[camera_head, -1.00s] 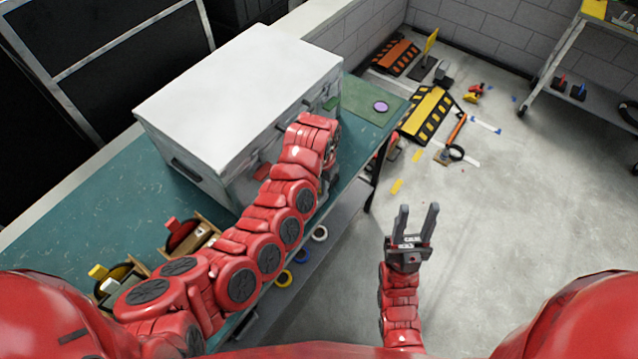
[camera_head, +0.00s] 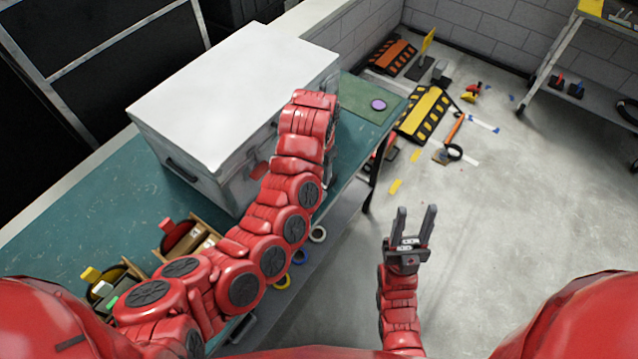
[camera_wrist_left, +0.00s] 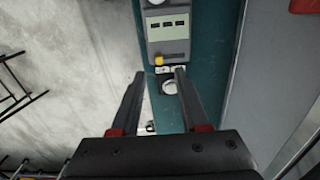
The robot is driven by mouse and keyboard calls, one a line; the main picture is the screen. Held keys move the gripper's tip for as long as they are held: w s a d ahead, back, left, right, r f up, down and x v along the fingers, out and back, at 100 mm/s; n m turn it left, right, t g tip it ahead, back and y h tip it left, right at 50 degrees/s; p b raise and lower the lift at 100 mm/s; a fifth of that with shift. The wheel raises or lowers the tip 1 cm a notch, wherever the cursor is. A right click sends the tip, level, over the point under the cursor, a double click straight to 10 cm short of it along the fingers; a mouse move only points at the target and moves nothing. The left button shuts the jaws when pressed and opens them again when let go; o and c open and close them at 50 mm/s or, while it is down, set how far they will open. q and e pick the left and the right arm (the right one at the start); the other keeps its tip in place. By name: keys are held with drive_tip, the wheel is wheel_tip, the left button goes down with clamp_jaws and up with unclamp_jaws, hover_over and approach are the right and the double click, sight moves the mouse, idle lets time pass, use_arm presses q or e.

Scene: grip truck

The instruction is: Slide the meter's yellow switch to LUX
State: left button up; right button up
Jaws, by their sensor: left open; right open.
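The meter (camera_wrist_left: 168,30) is a grey device lying on the teal bench in the left wrist view, its far end cut off by the frame's top edge. Its yellow switch (camera_wrist_left: 159,60) sits low on its face, toward the left side. My left gripper (camera_wrist_left: 160,74) is open, its two dark fingertips just short of the switch with nothing held. Whether a fingertip touches the meter, I cannot tell. In the head view my left arm hides the meter. My right gripper (camera_head: 414,212) is open and empty above the floor.
A large white-topped metal case (camera_head: 235,90) stands on the teal bench (camera_head: 60,235), close beside my left arm. Wooden holders with red and yellow items stand at the near end. A purple disc (camera_head: 378,105) lies on the far end. Floor around my right gripper is clear.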

use_arm(q)
wheel_tip(320, 180, up, 12)
drive_tip(key=p, duration=0.6)
drive_tip(key=shift+f, duration=0.2)
drive_tip(key=shift+s, duration=0.1)
